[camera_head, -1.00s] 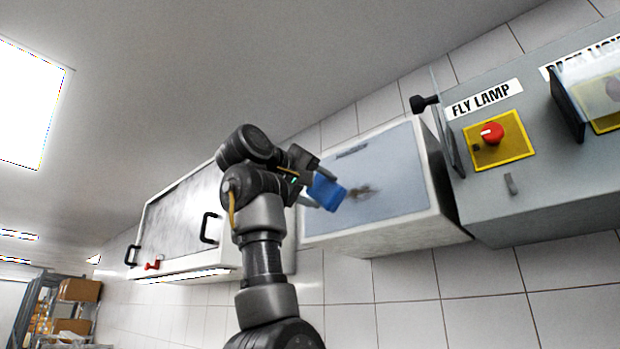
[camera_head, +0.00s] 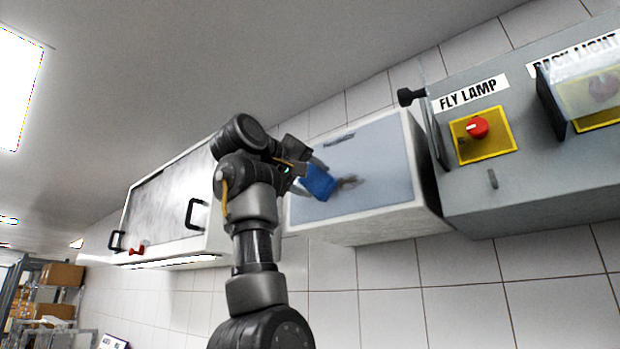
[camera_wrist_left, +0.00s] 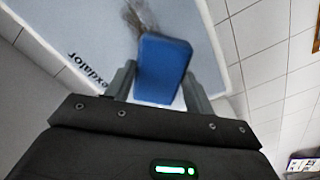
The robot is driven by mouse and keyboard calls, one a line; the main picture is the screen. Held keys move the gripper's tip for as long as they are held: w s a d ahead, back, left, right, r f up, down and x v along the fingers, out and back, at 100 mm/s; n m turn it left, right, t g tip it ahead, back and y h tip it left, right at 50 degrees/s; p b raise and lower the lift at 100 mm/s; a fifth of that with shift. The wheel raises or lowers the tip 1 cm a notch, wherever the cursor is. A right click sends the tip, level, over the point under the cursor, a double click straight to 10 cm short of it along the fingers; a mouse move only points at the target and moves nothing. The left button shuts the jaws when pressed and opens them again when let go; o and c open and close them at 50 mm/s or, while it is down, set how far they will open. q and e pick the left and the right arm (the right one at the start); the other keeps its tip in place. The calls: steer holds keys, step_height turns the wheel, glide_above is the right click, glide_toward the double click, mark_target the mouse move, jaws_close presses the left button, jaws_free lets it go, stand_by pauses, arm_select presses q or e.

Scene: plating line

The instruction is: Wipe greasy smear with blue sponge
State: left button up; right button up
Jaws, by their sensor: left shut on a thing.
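My left gripper (camera_head: 304,178) is shut on the blue sponge (camera_head: 320,183), in front of the pale grey-blue front panel (camera_head: 375,160) of a white wall box. In the left wrist view the sponge (camera_wrist_left: 162,68) sits between the two fingers. The brown greasy smear (camera_head: 348,182) is on the panel, just right of the sponge, and the sponge hides part of it. The smear (camera_wrist_left: 138,16) also shows beyond the sponge's far edge in the left wrist view. I cannot tell whether the sponge touches the panel. My right gripper is not in view.
A grey control box (camera_head: 530,150) with a "FLY LAMP" red knob (camera_head: 477,128) and a clear flap juts out at right. A white cabinet (camera_head: 165,215) with black handles hangs at left. Shelving with cardboard boxes (camera_head: 62,275) stands far left.

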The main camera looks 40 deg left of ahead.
mark_target(329, 175)
arm_select(q)
steer(key=shift+w, duration=0.3)
steer(key=shift+w, duration=0.7)
steer(key=shift+d, duration=0.55)
steer(key=shift+d+b, duration=0.35)
steer(key=shift+d, duration=0.4)
steer(key=shift+s+d, duration=0.1)
steer(key=shift+d, duration=0.45)
steer(key=shift+d, duration=0.1)
steer(key=shift+d, duration=1.65)
